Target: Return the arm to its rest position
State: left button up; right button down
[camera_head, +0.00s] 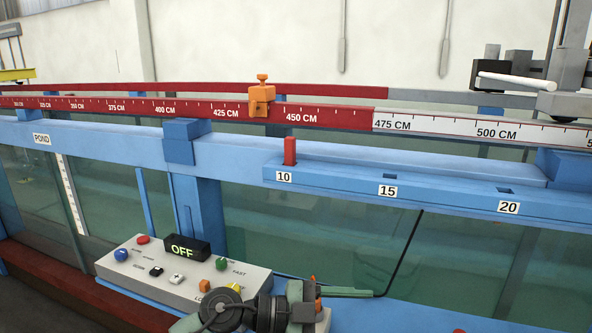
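A dark grey and green arm of mine comes in from the lower left, in front of the control box (135,265). I take it as my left arm. Its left gripper (345,292) points right, with a thin green finger and small orange parts near its base. It is low in front of the flume, beside the right end of the box. Only one long finger shows clearly, so its opening cannot be told. No held object shows. My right gripper is not in view.
The control box has coloured buttons and a display (182,248) reading OFF. A blue slotted rail (330,190) holds a red peg (290,151) at 10. An orange clamp (261,98) sits on the red scale. Glass panels stand behind.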

pick_arm(q)
jog(key=w+a+r+n+t, duration=0.4)
jog(key=a+r+n+t, duration=0.4)
jog(key=n+t, duration=0.6)
jog(key=s+a+f+n+t+y, duration=0.1)
jog(key=s+a+f+n+y, duration=0.1)
jog(key=a+f+n+y, duration=1.15)
jog(key=s+a+f+m+g+y, duration=0.1)
jog(key=s+a+f+m+g, duration=0.2)
jog(key=s+f, duration=0.5)
jog(key=s+a+f+g+y, duration=0.1)
jog(key=s+a+f+g, duration=0.2)
jog(key=s+f+g, duration=0.5)
jog(key=s+a+f+m+g+y, duration=0.15)
jog(key=s+a+f, duration=0.3)
jog(key=s, duration=0.55)
notch_tip(320, 180, down, 25)
jog(key=d+g, duration=0.1)
jog(key=s+a+f+g, duration=0.1)
jog(key=s+a+f, duration=0.2)
jog(key=s+f, duration=1.5)
jog(key=shift+s+m, duration=0.15)
jog(key=shift+m, duration=0.25)
